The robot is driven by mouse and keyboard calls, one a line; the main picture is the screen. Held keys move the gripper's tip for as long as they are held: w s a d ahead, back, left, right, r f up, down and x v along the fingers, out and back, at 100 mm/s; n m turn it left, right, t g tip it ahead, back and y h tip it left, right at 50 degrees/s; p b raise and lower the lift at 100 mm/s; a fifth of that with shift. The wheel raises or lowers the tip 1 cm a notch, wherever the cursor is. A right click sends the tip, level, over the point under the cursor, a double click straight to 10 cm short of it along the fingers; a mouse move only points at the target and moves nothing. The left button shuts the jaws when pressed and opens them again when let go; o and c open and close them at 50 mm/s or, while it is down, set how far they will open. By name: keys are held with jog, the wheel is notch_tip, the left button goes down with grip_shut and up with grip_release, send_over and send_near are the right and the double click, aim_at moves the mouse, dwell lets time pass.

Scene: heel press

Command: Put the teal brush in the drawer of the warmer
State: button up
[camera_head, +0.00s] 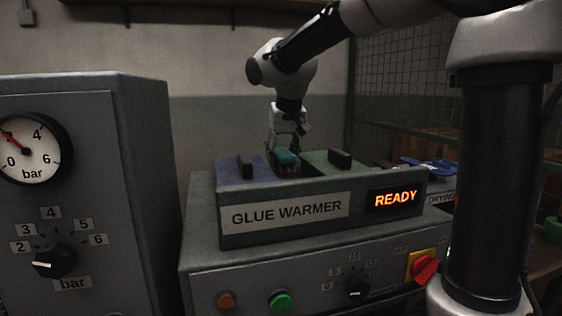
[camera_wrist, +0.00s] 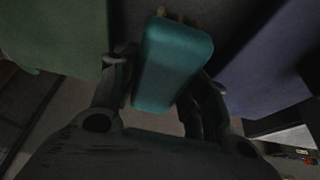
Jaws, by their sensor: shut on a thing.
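My gripper (camera_head: 287,147) is shut on the teal brush (camera_head: 287,158), pointing down behind the front of the glue warmer (camera_head: 226,229). In the wrist view the brush (camera_wrist: 172,65) is a rounded teal block between my fingers (camera_wrist: 163,100). The warmer's top has a purple panel (camera_head: 236,178) on the left and a green panel (camera_head: 325,163) on the right, each with a black handle. A dark gap lies between them, and the brush is over or in it; the depth is unclear. I cannot make out for certain which part is the drawer.
A grey cabinet with a pressure gauge (camera_head: 32,150) stands at the left. Below the warmer is a panel with a green button (camera_head: 280,301), a dial and a red switch (camera_head: 425,268). A blue object (camera_head: 428,164) lies at the right. A lit READY display (camera_head: 396,199) is on the warmer.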

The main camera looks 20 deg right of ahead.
aim_at(285, 153)
jog(key=shift+f, duration=0.85)
jog(key=shift+f, duration=0.15)
jog(key=o, duration=0.8)
jog(key=v, duration=1.1)
jog(key=shift+s+r, duration=0.15)
jog(key=shift+r, duration=0.15)
jog(key=shift+c, duration=0.4)
notch_tip(285, 153, down, 3)
jog(key=shift+d+f, duration=0.1)
jog(key=shift+f, duration=0.1)
jog(key=shift+x, duration=3.85)
